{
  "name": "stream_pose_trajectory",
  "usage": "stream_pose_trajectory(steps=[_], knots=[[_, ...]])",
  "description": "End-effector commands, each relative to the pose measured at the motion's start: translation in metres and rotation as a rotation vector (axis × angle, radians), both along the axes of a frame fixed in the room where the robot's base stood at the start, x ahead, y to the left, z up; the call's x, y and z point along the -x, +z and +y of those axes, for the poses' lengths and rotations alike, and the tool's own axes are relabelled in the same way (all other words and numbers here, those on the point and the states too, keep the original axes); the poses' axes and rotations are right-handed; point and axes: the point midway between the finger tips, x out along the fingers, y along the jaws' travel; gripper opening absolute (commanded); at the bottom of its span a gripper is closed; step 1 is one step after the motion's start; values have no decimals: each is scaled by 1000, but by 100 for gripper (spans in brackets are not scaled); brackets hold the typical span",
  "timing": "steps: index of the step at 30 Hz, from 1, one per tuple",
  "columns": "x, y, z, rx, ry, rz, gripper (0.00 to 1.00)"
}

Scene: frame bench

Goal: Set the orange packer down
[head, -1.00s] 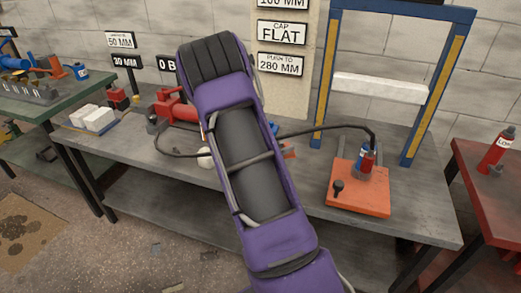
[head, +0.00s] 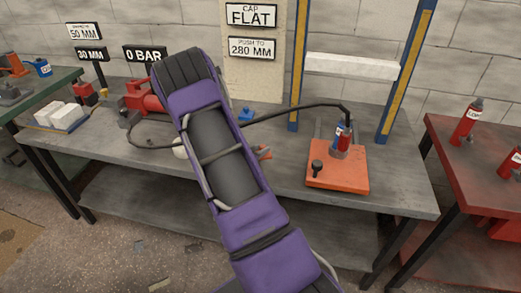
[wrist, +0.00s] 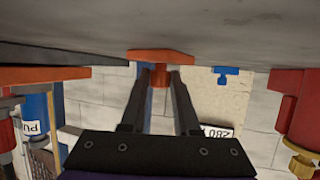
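The orange packer (wrist: 160,66) shows in the wrist view as a wide orange flange with a short stem. My gripper (wrist: 161,78) has its two dark fingers on either side of the stem and appears shut on it. The flange overlaps the edge of the grey bench surface (wrist: 200,25); I cannot tell whether it touches. In the head view only a small orange part (head: 264,153) shows beside my purple arm, above the bench (head: 110,155). My arm hides the fingers there.
On the bench, an orange plate (head: 325,180) bearing a blue-and-red jack (head: 342,138) stands right, under a blue frame (head: 298,70). A red pump (head: 142,98) stands left with a black hose. A small blue part (head: 246,114) lies behind my arm. Bare bench lies right of the plate.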

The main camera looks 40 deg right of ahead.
Motion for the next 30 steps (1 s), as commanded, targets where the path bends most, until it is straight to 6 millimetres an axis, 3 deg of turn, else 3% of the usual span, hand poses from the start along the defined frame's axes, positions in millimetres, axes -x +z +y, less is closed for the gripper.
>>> stream_pose_trajectory(steps=[1, 4, 16, 30], knots=[[0, 0, 0, 0, 0, 0, 39], [0, 0, 0, -1, 0, 0, 57], [0, 7, 0, 0, 0, 0, 59], [35, 41, 80, -1, 4, 1, 59]])
